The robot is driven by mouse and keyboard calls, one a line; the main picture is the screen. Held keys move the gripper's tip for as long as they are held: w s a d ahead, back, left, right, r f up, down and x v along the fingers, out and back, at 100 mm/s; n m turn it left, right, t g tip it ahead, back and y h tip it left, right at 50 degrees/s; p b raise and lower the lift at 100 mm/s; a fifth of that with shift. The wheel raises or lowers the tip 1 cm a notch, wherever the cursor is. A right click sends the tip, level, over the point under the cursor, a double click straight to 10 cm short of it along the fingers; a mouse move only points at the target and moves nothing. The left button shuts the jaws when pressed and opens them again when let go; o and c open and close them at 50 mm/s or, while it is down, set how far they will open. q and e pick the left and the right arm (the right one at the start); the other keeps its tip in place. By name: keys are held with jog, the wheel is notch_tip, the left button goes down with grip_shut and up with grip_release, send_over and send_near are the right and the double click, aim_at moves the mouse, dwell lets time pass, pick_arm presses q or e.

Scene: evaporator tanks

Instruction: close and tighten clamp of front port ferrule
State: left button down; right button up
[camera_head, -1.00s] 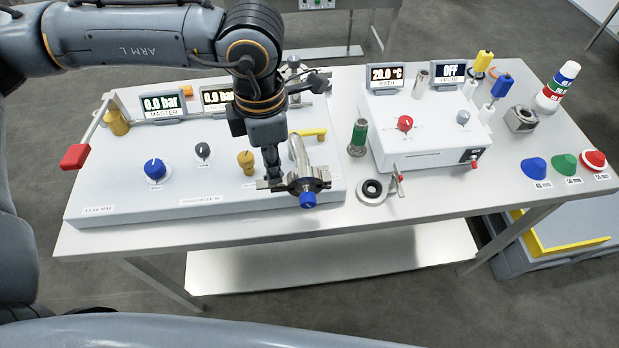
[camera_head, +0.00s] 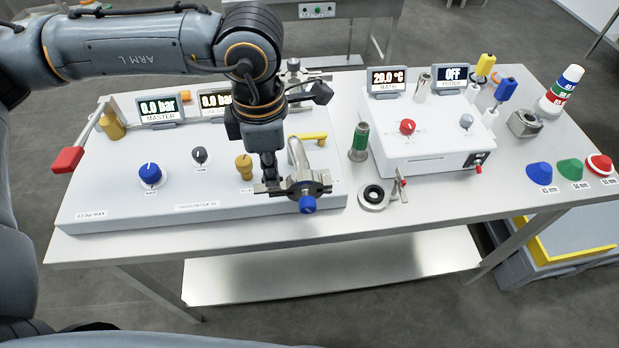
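The front port is a bent metal pipe (camera_head: 297,155) rising from the light panel, with a metal clamp (camera_head: 312,187) around its front end. A blue knob (camera_head: 307,204) sits at the lower front of the clamp. My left gripper (camera_head: 268,185) points down from above at the clamp's left side, touching or very close to it. Its fingers are small and partly merged with the clamp, so I cannot tell whether they are shut on it. The ferrule inside the clamp is mostly hidden. My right gripper is not in view.
A loose ring with an open clamp (camera_head: 374,196) lies right of the port, near a green-banded cylinder (camera_head: 359,142). The white bath box (camera_head: 425,150) stands farther right. Blue (camera_head: 538,172), green and red cones sit at the right edge. A red-ended lever (camera_head: 68,159) is at far left.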

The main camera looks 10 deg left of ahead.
pick_arm(q)
jog(key=shift+m, duration=0.3)
jog(key=shift+f+m+b, duration=0.2)
jog(key=shift+m+b, duration=0.4)
jog(key=shift+m, duration=0.3)
jog(key=shift+r, duration=0.2)
